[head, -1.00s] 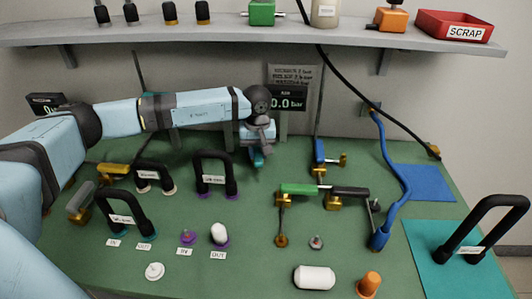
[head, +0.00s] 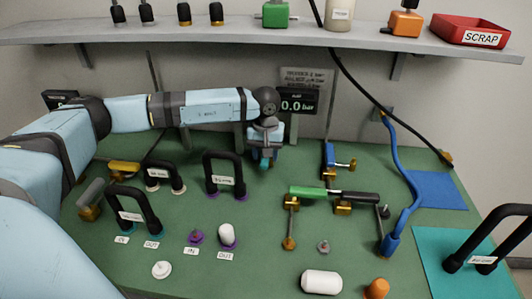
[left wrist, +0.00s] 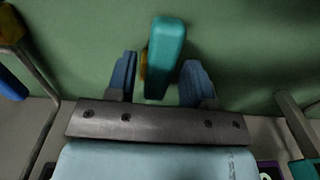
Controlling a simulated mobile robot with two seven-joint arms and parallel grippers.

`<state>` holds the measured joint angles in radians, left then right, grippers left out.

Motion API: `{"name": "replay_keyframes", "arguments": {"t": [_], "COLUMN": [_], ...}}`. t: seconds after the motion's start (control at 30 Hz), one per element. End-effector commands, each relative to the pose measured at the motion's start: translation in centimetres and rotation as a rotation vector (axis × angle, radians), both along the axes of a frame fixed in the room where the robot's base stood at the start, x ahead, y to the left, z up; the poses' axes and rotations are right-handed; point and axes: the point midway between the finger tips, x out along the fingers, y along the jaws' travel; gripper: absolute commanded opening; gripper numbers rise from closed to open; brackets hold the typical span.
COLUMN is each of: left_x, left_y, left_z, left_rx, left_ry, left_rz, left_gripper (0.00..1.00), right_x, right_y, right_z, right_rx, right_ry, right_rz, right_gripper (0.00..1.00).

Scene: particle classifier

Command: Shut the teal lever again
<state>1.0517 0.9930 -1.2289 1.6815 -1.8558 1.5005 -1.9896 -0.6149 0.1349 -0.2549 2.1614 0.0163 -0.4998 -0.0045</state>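The teal lever (left wrist: 165,55) shows in the left wrist view as a teal bar, with a bit of brass fitting (left wrist: 143,66) beside it. My left gripper (left wrist: 160,75) is open, with one blue finger on each side of the lever's near end. Gaps show between the fingers and the lever. In the head view the left gripper (head: 264,158) points down at the back of the green bench, and only a small teal piece of the lever (head: 264,163) shows beneath it. My right gripper is in neither view.
A green-handled valve (head: 307,192), a blue-handled valve (head: 330,155) and a yellow-handled valve (head: 124,167) stand around the bench. Black U-shaped handles, one of them (head: 223,156) near the left gripper, rise from it. A grey shelf (head: 240,31) hangs above. A gauge (head: 297,101) reads 0.0 bar.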

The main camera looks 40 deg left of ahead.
Motion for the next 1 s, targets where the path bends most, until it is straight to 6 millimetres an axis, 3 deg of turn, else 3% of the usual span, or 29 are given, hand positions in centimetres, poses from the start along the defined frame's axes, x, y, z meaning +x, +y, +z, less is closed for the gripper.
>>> {"name": "replay_keyframes", "arguments": {"t": [0.37,0.73,1.0], "left_x": [0.0,0.0,0.0], "left_y": [0.0,0.0,0.0], "left_z": [0.6,6.3,7.5], "left_rx": [0.0,0.0,0.0], "left_ry": [-0.001,-0.002,0.0], "left_rz": [0.002,0.002,0.002], "left_gripper": [0.53,0.53,0.53], "right_x": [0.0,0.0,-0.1], "right_y": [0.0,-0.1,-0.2], "right_z": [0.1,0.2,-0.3], "right_rx": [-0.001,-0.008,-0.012], "right_ry": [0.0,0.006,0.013], "right_rz": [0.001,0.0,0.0], "right_gripper": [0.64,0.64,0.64]}}
